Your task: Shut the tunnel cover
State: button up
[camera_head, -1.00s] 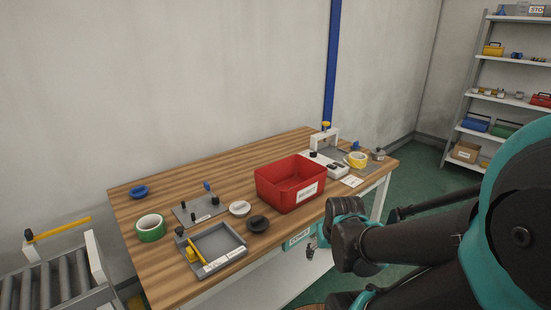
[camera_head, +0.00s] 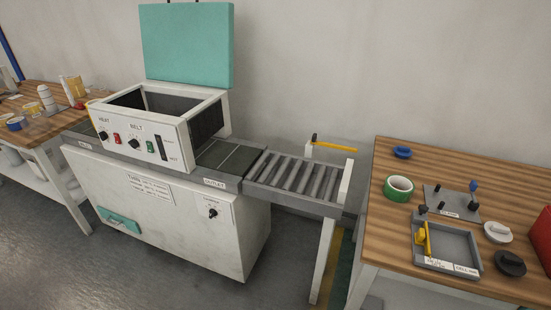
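The tunnel cover (camera_head: 189,45) is a teal panel standing upright, open, at the back edge of the white tunnel box (camera_head: 150,138). The box's top is open and its dark inside shows. The box sits over a dark belt (camera_head: 226,158) on a white cabinet. Its front panel carries labels HEAT and BELT, knobs, and red and green switches. My gripper is not in view now.
A roller outlet (camera_head: 296,175) with a yellow bar (camera_head: 334,143) extends right of the tunnel. A wooden table (camera_head: 400,232) with tape rolls, a grey tray (camera_head: 446,248) and a red bin (camera_head: 541,236) stands at the right. Another table (camera_head: 38,128) stands at the left. Grey floor (camera_head: 40,260) is clear in front.

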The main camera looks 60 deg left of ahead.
aim_at(188, 43)
jog(key=u, duration=3)
jog(key=i+j+z, duration=0.1)
jog(key=i+j, duration=0.45)
jog(key=j, duration=0.15)
jog(key=i+j+z, duration=0.15)
jog(key=i+j, duration=0.4)
jog(key=j, duration=0.25)
jog(key=i+j+z, duration=0.15)
jog(key=j, duration=0.25)
jog(key=i, duration=0.1)
